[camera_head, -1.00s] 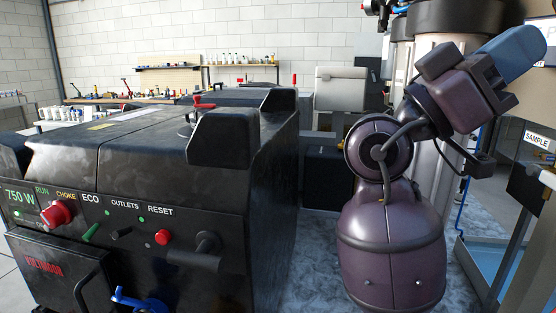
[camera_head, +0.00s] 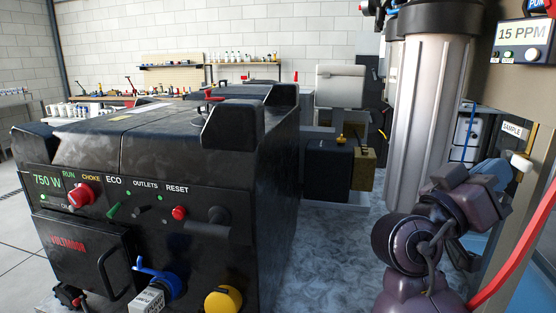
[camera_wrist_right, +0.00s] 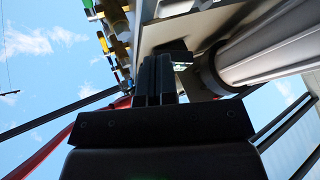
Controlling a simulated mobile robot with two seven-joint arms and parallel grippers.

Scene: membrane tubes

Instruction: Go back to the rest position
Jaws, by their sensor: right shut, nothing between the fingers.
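My right arm, purple and bent at the elbow, stands at the lower right of the head view, in front of the filter housing. In the right wrist view the black fingers of my right gripper (camera_wrist_right: 155,75) are together, with nothing held between them. They are near a grey panel and a pale cylinder. The fingertips are hard to make out in the head view. My left arm and left gripper are not in view.
A black generator (camera_head: 165,140) fills the left. A tall filter housing (camera_head: 428,115) stands at the right, near a "15 PPM" display (camera_head: 523,33) and a red hose (camera_head: 518,255). Grey floor (camera_head: 335,245) is open between generator and arm.

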